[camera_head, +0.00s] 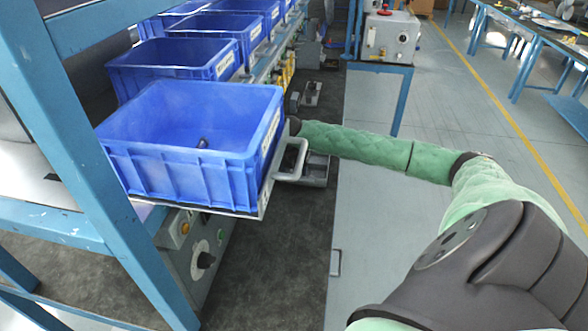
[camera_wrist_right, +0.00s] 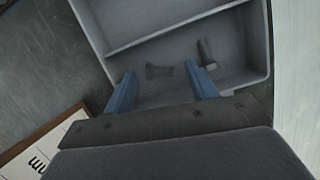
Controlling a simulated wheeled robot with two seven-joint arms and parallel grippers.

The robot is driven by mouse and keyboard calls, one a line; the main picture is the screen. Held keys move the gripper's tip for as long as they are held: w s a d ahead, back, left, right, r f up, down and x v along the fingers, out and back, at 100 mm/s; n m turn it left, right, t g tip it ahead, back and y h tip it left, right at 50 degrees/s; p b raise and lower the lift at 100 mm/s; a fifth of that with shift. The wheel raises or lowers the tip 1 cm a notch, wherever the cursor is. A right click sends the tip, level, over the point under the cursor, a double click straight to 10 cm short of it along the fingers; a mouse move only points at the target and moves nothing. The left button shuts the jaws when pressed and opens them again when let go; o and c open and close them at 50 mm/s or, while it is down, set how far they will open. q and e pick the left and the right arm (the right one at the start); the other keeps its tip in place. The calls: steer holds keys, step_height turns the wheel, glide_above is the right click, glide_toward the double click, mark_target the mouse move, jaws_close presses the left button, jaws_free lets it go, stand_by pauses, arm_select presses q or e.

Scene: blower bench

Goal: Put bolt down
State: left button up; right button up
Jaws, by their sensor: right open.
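In the right wrist view my right gripper (camera_wrist_right: 160,72) is open, its two blue fingers apart over a grey compartment tray (camera_wrist_right: 180,12). A dark bolt (camera_wrist_right: 158,71) lies on the tray floor between the fingertips, and the fingers do not appear to press on it. A second bolt (camera_wrist_right: 207,53) lies just right of the right fingertip, in the same compartment. In the head view my right arm reaches in from the right to the front blue bin (camera_head: 165,175), and the gripper itself is hidden there. My left gripper is not in view.
A small dark thing (camera_head: 202,143) lies in the front blue bin. More blue bins (camera_head: 170,60) line the shelf behind it. A blue frame post (camera_head: 85,150) stands at the left. A white label (camera_wrist_right: 45,140) is beside the tray.

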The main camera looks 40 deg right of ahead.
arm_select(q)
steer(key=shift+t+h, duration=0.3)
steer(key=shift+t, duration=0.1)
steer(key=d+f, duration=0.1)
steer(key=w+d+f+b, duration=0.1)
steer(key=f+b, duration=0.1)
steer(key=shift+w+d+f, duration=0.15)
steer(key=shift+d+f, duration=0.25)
arm_select(e)
steer(key=v, duration=1.1)
steer(key=shift+r, duration=0.4)
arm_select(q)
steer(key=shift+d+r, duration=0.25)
